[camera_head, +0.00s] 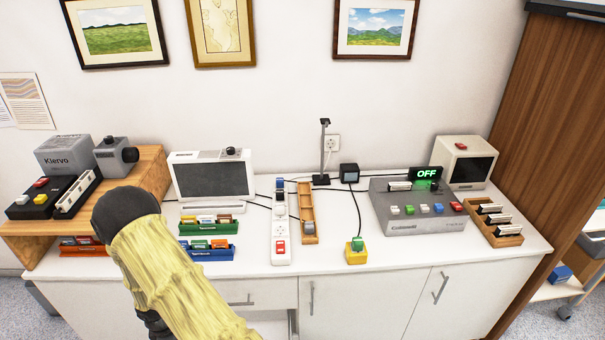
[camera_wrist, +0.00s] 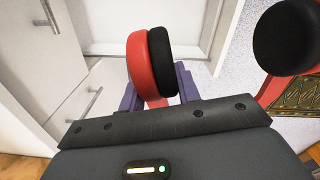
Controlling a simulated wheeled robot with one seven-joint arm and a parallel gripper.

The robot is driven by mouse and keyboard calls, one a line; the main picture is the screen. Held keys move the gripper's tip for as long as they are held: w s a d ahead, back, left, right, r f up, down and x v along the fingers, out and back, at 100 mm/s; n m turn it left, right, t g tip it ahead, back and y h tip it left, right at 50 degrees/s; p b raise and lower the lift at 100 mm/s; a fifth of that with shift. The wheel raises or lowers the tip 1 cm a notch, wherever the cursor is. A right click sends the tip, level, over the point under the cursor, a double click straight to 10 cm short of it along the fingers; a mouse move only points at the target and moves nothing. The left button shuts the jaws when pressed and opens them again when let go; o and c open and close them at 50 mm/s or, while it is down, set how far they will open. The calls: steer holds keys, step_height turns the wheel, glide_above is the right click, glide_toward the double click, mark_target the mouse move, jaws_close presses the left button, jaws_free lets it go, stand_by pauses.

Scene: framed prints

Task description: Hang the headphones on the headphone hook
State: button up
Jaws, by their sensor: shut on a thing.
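The headphones (camera_wrist: 137,66) are red with black ear pads. My gripper (camera_wrist: 158,92) has purple fingers, shut on one red ear cup in the wrist view. The other black ear pad (camera_wrist: 290,38) and part of the red band show at the right of that view, and the rest is cut off. My gripper and the headphones are out of sight in the head view.
On the white counter (camera_head: 345,258), a power strip (camera_head: 281,225), a wooden tray (camera_head: 307,212) and a small black box (camera_head: 349,173) stand near the hook, with loose cables. A grey control box (camera_head: 415,210) is right. A monitor (camera_head: 213,177) is left. White cabinet fronts lie below.

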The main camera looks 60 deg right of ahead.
steer(key=a+r+m+p, duration=0.1)
steer(key=r+m+p, duration=0.4)
steer(key=r+p, duration=0.4)
steer(key=w+a+r+m+p, duration=0.1)
steer(key=a+r+m+p, duration=0.1)
steer(key=r+m+p, duration=0.3)
step_height(320, 180, up, 7)
steer(key=p, duration=0.4)
steer(key=shift+a+m, duration=0.25)
steer(key=shift+m, duration=0.05)
steer(key=shift+r, duration=0.1)
